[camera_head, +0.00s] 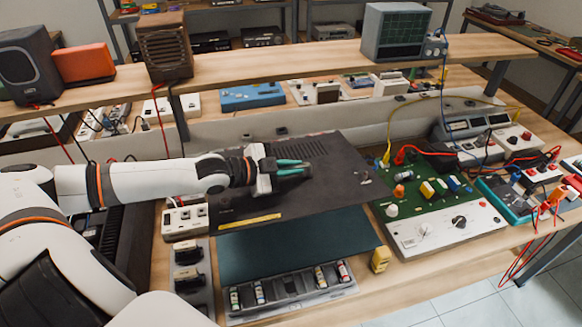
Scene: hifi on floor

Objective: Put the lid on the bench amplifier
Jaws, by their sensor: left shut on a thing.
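The lid is a broad, flat black panel (330,190) with vent slots at its far side and a yellow strip along its near left edge. My left gripper (292,168), with teal fingers, reaches in from the left and is shut on the lid near its middle. The bench amplifier appears to be the open unit (445,228) with a white knobbed front panel and an exposed green circuit board, right of the lid. The lid's right edge comes close to its left side in the picture; I cannot tell whether they touch. My right gripper is out of view.
A yellow block (380,259) sits by the amplifier. Meters and red and yellow cables crowd the right. A raised shelf (300,55) spans the back.

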